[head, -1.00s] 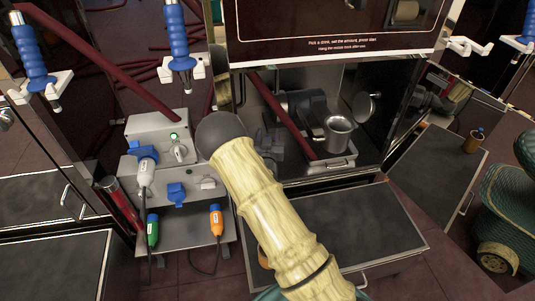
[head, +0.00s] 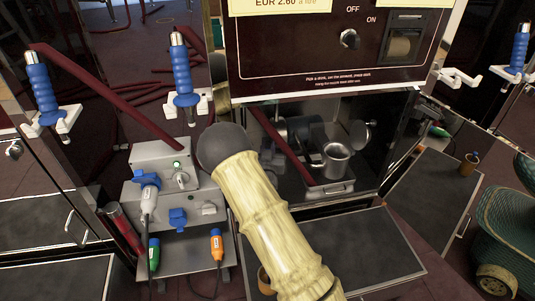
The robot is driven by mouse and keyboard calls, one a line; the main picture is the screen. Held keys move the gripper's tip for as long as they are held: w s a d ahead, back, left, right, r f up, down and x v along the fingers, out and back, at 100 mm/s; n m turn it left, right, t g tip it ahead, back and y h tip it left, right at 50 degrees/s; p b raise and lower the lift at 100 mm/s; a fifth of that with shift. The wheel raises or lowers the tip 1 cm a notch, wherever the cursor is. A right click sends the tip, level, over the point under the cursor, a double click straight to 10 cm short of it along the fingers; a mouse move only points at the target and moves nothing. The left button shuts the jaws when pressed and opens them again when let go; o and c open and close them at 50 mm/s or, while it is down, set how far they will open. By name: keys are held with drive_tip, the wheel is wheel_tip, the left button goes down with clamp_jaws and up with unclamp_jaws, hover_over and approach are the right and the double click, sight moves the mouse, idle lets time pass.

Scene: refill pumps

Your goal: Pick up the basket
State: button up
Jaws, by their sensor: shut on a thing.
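My bamboo-patterned arm, with a dark ball joint, crosses the middle of the head view. Dark grey pieces just right of the joint look like my gripper (head: 271,158). Its fingertips are unclear. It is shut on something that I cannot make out. No basket is clearly recognisable. A silver metal cup (head: 337,159) stands upright on a small tray in the recess, right of my gripper and apart from it in the picture.
A dark-topped counter (head: 370,245) juts out below the recess. A red hose (head: 283,150) slants across the recess. Grey socket boxes (head: 160,190) stand left of my arm. A dispenser panel (head: 320,50) hangs above. Blue nozzles, one of them a blue nozzle (head: 183,72), hang on white holders.

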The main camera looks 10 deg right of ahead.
drive_tip(key=shift+r+p, duration=0.45)
drive_tip(key=shift+r, duration=1.25)
